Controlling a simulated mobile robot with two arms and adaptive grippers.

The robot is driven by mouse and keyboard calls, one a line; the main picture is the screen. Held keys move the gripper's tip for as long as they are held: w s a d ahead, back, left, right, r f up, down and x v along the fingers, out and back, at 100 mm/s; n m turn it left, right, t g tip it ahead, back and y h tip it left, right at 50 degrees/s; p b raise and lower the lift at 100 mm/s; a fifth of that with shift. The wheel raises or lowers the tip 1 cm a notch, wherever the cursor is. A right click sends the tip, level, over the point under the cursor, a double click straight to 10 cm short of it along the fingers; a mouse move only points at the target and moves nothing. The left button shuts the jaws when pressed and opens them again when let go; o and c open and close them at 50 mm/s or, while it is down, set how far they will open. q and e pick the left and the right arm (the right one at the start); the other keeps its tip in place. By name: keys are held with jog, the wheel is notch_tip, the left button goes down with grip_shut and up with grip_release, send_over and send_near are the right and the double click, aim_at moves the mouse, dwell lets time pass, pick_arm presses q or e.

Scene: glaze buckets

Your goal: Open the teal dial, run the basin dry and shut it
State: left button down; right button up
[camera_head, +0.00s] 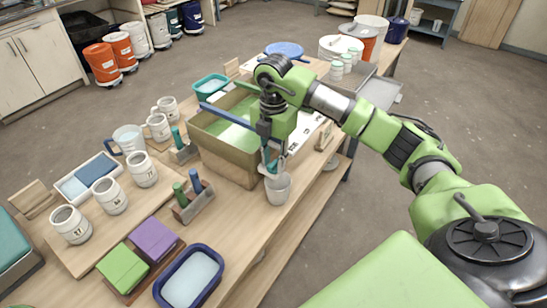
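The basin (212,150) is an olive-tan box on the wooden table with pale green liquid (236,137) inside. My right gripper (269,160) points down at the basin's front right corner. Something teal shows between and beside its fingers, probably the teal dial, but the gripper covers most of it. I cannot tell whether the fingers are closed on it. A pale grey bucket (278,190) stands right below the gripper, at the table's edge. My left gripper is not in view.
Labelled white mugs (142,169) stand left of the basin. Green and purple blocks (154,238), a blue-rimmed tray (190,280) and a holder with green and blue handles (192,197) are in front. Buckets (340,45) stand at the far end.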

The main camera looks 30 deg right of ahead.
jog(key=shift+c, duration=0.4)
grip_shut()
jog(key=shift+n, duration=0.4)
jog(key=n+b, duration=0.1)
jog(key=n, duration=0.1)
jog(key=shift+f+n+b, duration=0.1)
jog(key=shift+n+b, duration=0.2)
jog(key=shift+n, duration=0.1)
jog(key=n+b, duration=0.1)
jog(key=n, duration=0.3)
jog(key=shift+b, duration=0.3)
jog(key=n+b, duration=0.1)
jog(key=n, duration=0.3)
jog(key=shift+n, duration=0.4)
jog(key=shift+n+b, duration=0.5)
jog(key=shift+n, duration=0.7)
jog(key=shift+w+n, duration=0.1)
jog(key=shift+n, duration=0.2)
